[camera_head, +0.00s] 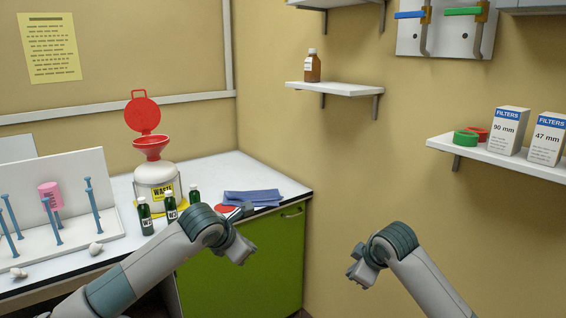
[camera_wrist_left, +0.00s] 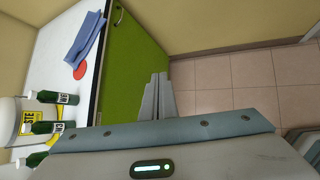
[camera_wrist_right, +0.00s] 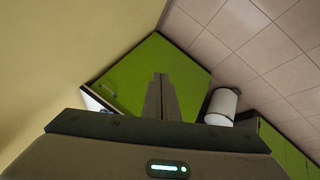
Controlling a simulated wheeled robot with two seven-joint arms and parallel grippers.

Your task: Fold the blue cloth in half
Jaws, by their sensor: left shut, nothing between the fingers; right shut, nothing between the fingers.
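The blue cloth (camera_head: 253,197) lies on the white counter near its right front corner, looking layered in a flat strip. It also shows in the left wrist view (camera_wrist_left: 86,38) at the counter's edge. My left gripper (camera_head: 241,252) is in front of the green cabinet, below and in front of the cloth and apart from it. In the left wrist view its fingers (camera_wrist_left: 157,97) are together and empty. My right gripper (camera_head: 357,275) is farther right, in front of the wall, away from the counter. Its fingers (camera_wrist_right: 159,97) are together and empty.
A red disc (camera_wrist_left: 80,71) lies beside the cloth. Several green bottles (camera_head: 170,207) and a white waste container (camera_head: 157,180) with a red funnel stand left of it. A white rack with blue pegs (camera_head: 93,207) is farther left. Shelves (camera_head: 335,89) hang on the right wall.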

